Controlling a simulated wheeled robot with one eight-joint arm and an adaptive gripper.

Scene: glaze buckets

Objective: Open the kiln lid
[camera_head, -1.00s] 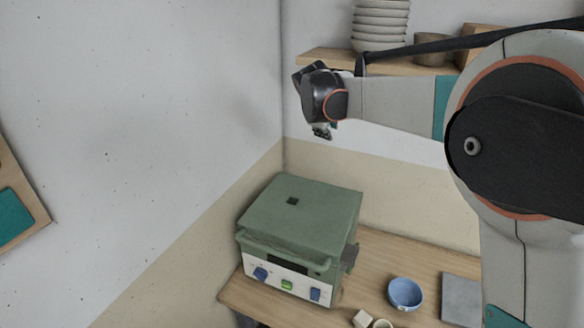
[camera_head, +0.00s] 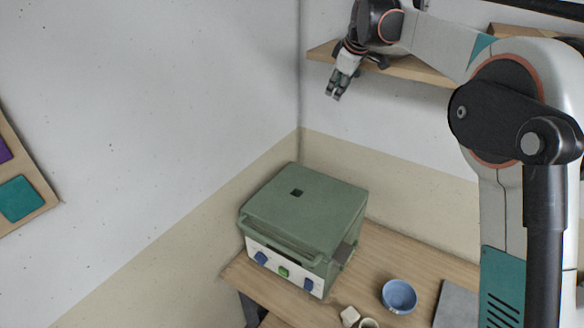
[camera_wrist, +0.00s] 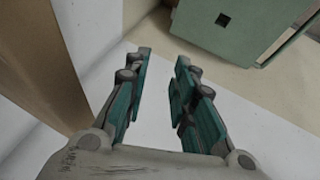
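The kiln (camera_head: 299,221) is a boxy unit on the table, with a white front panel carrying blue and green controls. Its green lid (camera_head: 315,205) is shut flat on top, with a small dark square (camera_head: 297,193) on it and a handle bar (camera_head: 277,246) along the front edge. My gripper (camera_head: 333,97) is up in the air above the kiln, near the wall shelf, pointing down and apart from the lid. In the wrist view, my gripper (camera_wrist: 160,85) has its fingers spread with nothing between them. Part of the green lid (camera_wrist: 235,25) shows at the wrist view's top right.
The wooden table (camera_head: 372,262) holds a blue bowl (camera_head: 399,296), a grey slab (camera_head: 455,305) and small pale cups (camera_head: 350,316) right of the kiln. A wooden shelf (camera_head: 405,67) is close behind my gripper. A board with coloured tiles (camera_head: 18,197) is at left.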

